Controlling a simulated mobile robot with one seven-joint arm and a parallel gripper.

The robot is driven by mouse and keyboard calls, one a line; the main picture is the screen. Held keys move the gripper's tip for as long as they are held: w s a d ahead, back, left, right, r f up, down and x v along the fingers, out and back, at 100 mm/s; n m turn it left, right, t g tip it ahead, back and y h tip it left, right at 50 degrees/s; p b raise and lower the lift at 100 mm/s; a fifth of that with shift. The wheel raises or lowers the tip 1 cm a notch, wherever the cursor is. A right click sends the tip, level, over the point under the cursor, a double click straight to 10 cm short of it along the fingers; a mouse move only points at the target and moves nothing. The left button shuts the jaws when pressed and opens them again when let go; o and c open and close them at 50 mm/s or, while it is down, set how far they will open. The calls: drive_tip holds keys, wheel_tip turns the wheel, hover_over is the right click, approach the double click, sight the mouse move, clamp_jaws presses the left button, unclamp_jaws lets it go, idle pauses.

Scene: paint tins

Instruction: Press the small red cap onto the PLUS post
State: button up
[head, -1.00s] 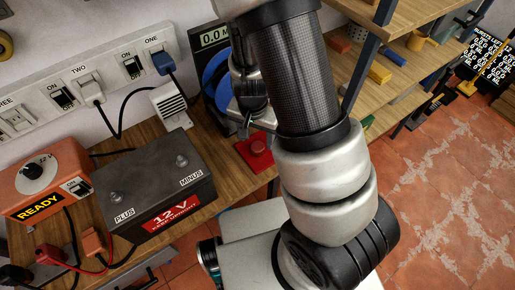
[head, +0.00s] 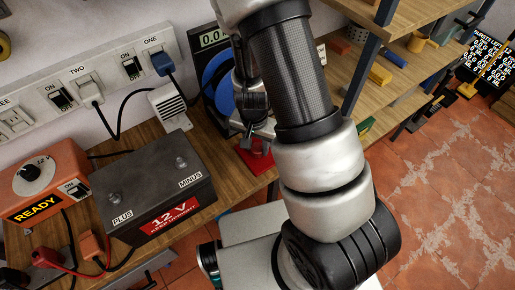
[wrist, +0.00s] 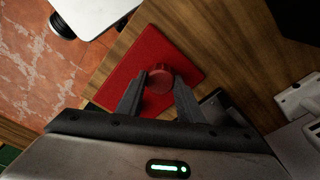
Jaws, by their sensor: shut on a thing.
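The small red cap (wrist: 160,75) is on a red square mat (wrist: 150,45) on the wooden bench. My gripper (wrist: 158,90) is shut on the cap, one finger on each side of it in the wrist view. In the head view my gripper (head: 259,138) is low over the mat (head: 252,162) and largely hides the cap. The dark battery (head: 150,178) stands to the left. Its PLUS post (head: 115,198) is a bare metal stud at the front left of its top. The MINUS post (head: 181,163) is at the right.
An orange box (head: 42,182) reading READY stands left of the battery, with red and black leads in front. A power strip (head: 85,80) with plugs runs behind. Shelves (head: 385,90) stand at right.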

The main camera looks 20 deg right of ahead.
sight(257, 148)
wheel_tip(257, 148, up, 10)
drive_tip(key=p, duration=0.2)
idle(0.3)
drive_tip(key=o, duration=0.4)
drive_tip(key=shift+c, duration=1.3)
